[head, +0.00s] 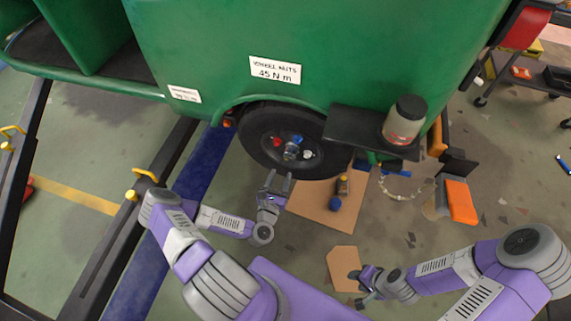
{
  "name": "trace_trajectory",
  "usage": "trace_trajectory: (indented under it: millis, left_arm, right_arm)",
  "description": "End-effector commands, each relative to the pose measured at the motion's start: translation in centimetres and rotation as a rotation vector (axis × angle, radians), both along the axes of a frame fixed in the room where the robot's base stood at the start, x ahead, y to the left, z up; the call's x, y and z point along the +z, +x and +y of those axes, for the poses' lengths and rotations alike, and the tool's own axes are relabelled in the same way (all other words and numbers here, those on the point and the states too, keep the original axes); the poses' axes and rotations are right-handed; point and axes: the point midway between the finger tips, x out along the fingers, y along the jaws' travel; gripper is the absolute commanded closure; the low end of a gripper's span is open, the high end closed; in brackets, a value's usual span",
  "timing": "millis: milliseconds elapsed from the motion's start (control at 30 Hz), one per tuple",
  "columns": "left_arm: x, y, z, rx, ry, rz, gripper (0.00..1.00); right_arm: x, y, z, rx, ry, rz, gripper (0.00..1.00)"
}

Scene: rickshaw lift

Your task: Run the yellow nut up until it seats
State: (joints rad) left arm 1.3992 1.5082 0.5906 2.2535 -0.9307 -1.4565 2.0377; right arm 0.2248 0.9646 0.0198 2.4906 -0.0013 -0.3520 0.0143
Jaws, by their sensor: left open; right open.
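The wheel (262,150) sits under the green rickshaw body. Around its hub (291,151) I see a red nut (277,142), a blue nut (297,138) and a white nut (308,154). I cannot make out a yellow nut on the wheel with certainty. My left gripper (279,178) is open just below the hub, its fingers pointing up toward the wheel, with nothing visible between them. My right gripper (357,287) is open and low at the right, over the edge of a small cardboard piece (342,264), away from the wheel.
A jar (404,121) stands on a dark shelf (350,125) right of the wheel. An orange-and-grey object (460,201) stands further right. A label (275,70) reads "45 N m".

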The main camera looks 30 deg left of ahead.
Motion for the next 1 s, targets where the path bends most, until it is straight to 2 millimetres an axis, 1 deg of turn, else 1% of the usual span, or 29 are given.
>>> trace_trajectory:
  millis: [200,400,567,800,967,1000]
  left_arm:
    - [-0.1,3.3,0.8,-0.002,0.004,-0.002,0.51]
    - [0.0,5.9,1.4,-0.002,0.003,-0.001,0.51]
    - [0.0,6.7,1.6,-0.003,0.002,0.002,0.51]
    - [0.0,6.8,1.6,-0.003,0.002,0.002,0.51]
    - [0.0,6.7,1.6,-0.003,0.002,0.002,0.76]
    - [0.0,6.7,1.6,-0.003,0.002,0.002,0.82]
  right_arm:
    - [-0.8,0.0,0.0,0.0,0.0,0.0,0.57]
    - [-1.4,0.0,0.0,0.0,0.0,0.0,0.57]
    - [-1.6,0.0,0.0,0.0,0.0,0.0,0.57]
    - [-1.5,0.0,0.0,0.0,0.0,0.0,0.57]
    - [-1.5,0.0,0.0,0.0,0.0,0.0,0.57]
    - [-1.5,0.0,0.0,0.0,0.0,0.0,0.57]
